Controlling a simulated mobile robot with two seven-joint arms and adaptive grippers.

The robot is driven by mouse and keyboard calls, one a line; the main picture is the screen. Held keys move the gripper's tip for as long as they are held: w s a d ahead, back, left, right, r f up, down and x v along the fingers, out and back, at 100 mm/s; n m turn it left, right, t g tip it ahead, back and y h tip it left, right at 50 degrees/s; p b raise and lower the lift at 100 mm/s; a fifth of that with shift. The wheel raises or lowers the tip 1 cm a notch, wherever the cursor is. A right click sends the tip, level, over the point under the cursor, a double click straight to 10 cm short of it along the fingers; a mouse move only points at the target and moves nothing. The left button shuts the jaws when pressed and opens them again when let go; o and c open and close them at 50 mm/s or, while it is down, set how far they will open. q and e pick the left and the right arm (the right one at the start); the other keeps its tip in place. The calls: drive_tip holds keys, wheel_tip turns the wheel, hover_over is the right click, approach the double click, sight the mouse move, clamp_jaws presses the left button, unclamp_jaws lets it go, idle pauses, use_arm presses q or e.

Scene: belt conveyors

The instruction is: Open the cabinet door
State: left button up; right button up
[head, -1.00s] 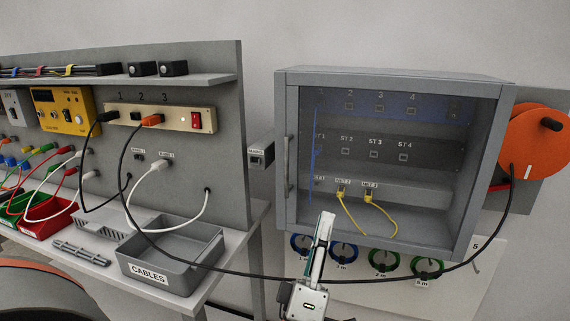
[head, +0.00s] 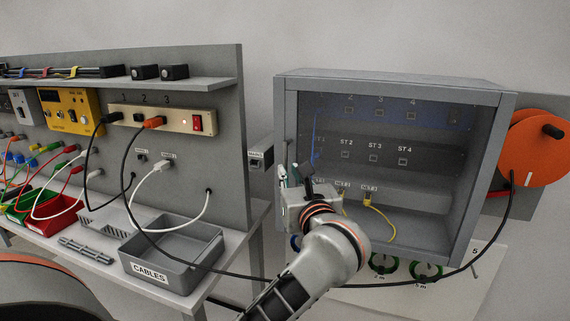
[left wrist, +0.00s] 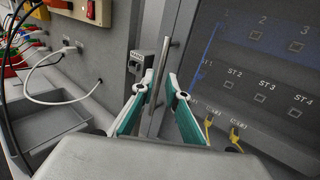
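The grey cabinet (head: 400,77) stands at the right in the head view, with its glass-fronted door (head: 430,125) shut. The vertical bar handle (left wrist: 164,66) is on the door's left edge; my gripper and wrist hide part of it in the head view. My left gripper (head: 290,176) is in front of the door's lower left side. In the left wrist view its two green and white fingers (left wrist: 161,87) are apart, and the lower handle shows between their tips. I cannot tell whether they touch it. My right gripper is not in view.
A workbench with a grey cable bin (head: 175,252) stands on the left. A black cable (head: 235,274) sags from the bench to the orange reel (head: 537,140) at the right, passing behind my left arm. A small grey box (head: 260,155) sits left of the cabinet.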

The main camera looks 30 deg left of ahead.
sight(285, 166)
use_arm(q)
drive_tip(key=x, duration=0.5)
clamp_jaws()
drive_tip(key=shift+s+d, duration=0.1)
drive_tip(key=shift+s, duration=0.05)
